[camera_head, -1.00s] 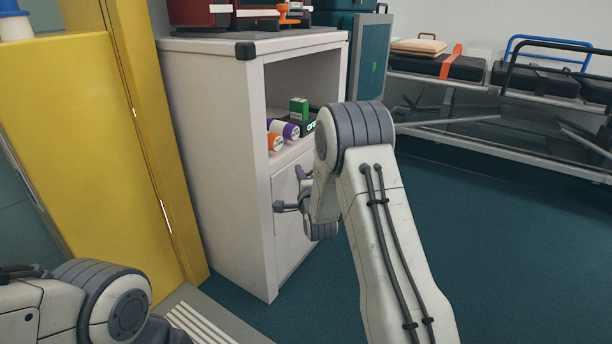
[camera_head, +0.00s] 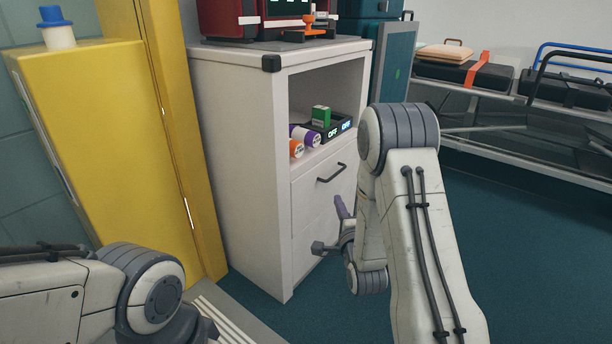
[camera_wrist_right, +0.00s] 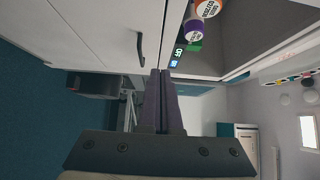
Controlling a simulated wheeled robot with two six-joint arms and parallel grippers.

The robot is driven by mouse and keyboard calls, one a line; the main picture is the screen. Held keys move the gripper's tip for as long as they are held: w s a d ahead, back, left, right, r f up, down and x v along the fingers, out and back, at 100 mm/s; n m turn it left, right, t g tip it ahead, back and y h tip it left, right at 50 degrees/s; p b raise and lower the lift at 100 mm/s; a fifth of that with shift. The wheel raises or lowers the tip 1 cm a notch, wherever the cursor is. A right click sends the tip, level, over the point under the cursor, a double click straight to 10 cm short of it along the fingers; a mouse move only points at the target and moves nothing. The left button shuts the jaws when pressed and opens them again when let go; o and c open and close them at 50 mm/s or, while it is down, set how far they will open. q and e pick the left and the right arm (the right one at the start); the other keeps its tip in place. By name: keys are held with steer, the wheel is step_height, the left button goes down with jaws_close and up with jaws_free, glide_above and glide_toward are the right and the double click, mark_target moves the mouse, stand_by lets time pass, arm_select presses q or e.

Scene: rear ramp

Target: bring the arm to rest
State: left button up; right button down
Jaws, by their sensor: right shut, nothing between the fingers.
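My right arm (camera_head: 420,210) rises from the bottom of the head view and bends down at its elbow in front of the white cabinet. My right gripper (camera_head: 341,207) shows there as purple fingers, partly edge-on, in front of the cabinet's lower front. In the right wrist view the gripper (camera_wrist_right: 161,98) is shut, its two purple fingers side by side with nothing between them. It is apart from the drawer handle (camera_wrist_right: 140,48). My left arm (camera_head: 150,290) shows at the lower left of the head view; its gripper is out of view.
A yellow cabinet (camera_head: 110,150) stands left. A stretcher (camera_head: 470,88) is at the back right. Floor on the right is clear.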

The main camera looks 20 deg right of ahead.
steer(key=s+a+r+n+g+y+p, duration=0.2)
steer(key=a+n+g, duration=0.15)
steer(key=a, duration=0.25)
steer(key=s+a+r+n+g+y+p, duration=0.1)
steer(key=s+a+n+g+p, duration=0.15)
steer(key=a+n, duration=0.35)
steer(key=s+a+r+n+g+y+p, duration=0.1)
steer(key=s+a+r+n+g+y, duration=0.1)
steer(key=a+n, duration=0.35)
steer(key=s+a+r+n+g+p, duration=0.2)
steer(key=s+r+n+g, duration=0.15)
steer(key=s, duration=0.55)
steer(key=s+a+r+n+g+h+p, duration=0.1)
steer(key=s+a+r+n+g+p, duration=0.15)
steer(key=s+n, duration=0.45)
steer(key=s+a+r+n+g+p, duration=0.15)
steer(key=s+g, duration=0.25)
steer(key=s, duration=0.8)
step_height(320, 180, up, 38)
steer(key=p, duration=3.7)
steer(key=shift+d, duration=0.3)
steer(key=shift+w, duration=0.1)
